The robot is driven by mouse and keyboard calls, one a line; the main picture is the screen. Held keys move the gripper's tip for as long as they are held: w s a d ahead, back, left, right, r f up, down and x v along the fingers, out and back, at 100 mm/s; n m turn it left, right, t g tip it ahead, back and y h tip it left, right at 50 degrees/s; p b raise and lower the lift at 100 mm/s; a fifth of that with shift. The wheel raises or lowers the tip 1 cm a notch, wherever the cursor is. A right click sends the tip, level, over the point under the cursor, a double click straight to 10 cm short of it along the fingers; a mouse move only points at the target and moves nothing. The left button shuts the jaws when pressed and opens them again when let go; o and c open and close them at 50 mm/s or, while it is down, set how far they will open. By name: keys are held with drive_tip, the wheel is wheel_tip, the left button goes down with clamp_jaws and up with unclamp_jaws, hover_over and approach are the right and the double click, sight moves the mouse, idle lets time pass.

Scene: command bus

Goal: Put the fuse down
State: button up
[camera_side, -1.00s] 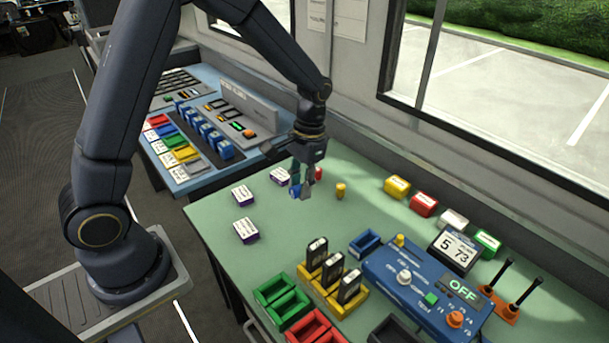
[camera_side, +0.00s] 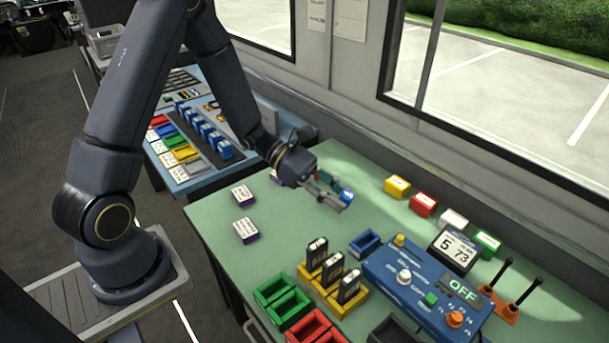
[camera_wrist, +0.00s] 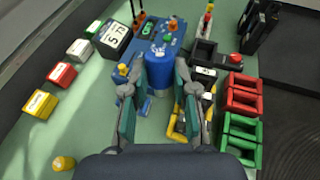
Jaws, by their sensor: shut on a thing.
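My gripper (camera_side: 338,198) is shut on a blue cylindrical fuse (camera_side: 347,195) and holds it above the green bench (camera_side: 225,208). The hand is tilted well over toward the right in the side view. In the wrist view the blue fuse (camera_wrist: 160,73) sits between the two fingertips, in front of the blue panel. A yellow cylindrical fuse (camera_wrist: 63,163) stands on the bench at the lower left of the wrist view. It is hidden behind the gripper in the side view. A bit of red shows behind the hand in the side view.
A blue control panel (camera_side: 400,275) with knobs and an OFF display stands at the right. Black fuses stand in yellow holders (camera_side: 345,304). Green (camera_side: 272,290) and red (camera_side: 310,328) bins line the front. Coloured blocks (camera_side: 423,204) line the back edge.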

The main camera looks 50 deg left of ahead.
drive_tip(key=w+a+f+n+t, duration=0.1)
drive_tip(key=a+f+n+t, duration=0.15)
drive_tip(key=a+t, duration=0.25)
drive_tip(key=shift+n+t+h, duration=0.45)
drive_tip(key=shift+t+h, duration=0.05)
drive_tip(key=shift+h, duration=0.2)
drive_tip(key=w+f, duration=0.3)
drive_tip(key=w, duration=0.1)
drive_tip(key=w+f, duration=0.3)
drive_tip(key=w, duration=0.2)
drive_tip(key=w+f, duration=0.3)
drive_tip(key=w, duration=0.2)
drive_tip(key=shift+f, duration=0.1)
drive_tip(key=shift+w+f, duration=0.2)
drive_tip(key=shift+f, duration=1.5)
drive_tip(key=shift+f, duration=0.6)
drive_tip(key=o, duration=0.9)
drive_tip(key=shift+r, duration=0.1)
